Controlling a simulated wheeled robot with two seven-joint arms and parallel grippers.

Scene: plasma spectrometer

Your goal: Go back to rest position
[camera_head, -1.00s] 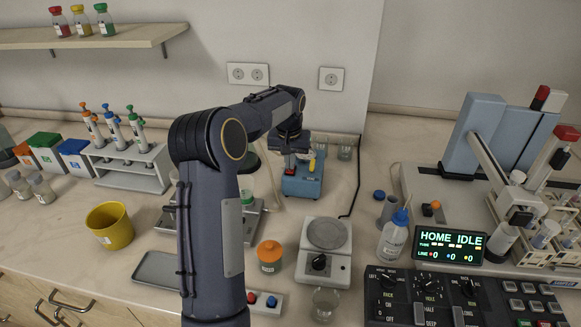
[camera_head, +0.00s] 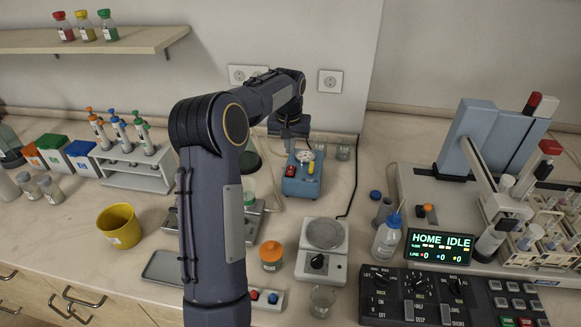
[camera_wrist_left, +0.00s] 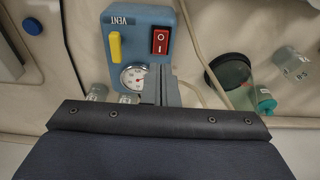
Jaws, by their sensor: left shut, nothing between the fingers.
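My left arm rises from the bottom of the head view and bends over at the elbow. Its left gripper (camera_head: 289,144) points down just behind and above the blue vent box (camera_head: 301,187). In the left wrist view the narrow fingers (camera_wrist_left: 160,86) are together and empty. They overlap the box's lower edge in that picture, beside its round gauge (camera_wrist_left: 133,77). The box also carries a red rocker switch (camera_wrist_left: 160,41) and a yellow lever (camera_wrist_left: 115,46). Whether the fingers touch the box is hard to tell, but a gap seems to show. My right gripper is out of view.
A hotplate-like white device (camera_head: 324,265), an orange-lidded jar (camera_head: 271,266) and a yellow bucket (camera_head: 119,238) stand near the arm. A pipette rack (camera_head: 135,177) is left. The spectrometer with its display (camera_head: 439,247) and control panel (camera_head: 395,305) is right.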

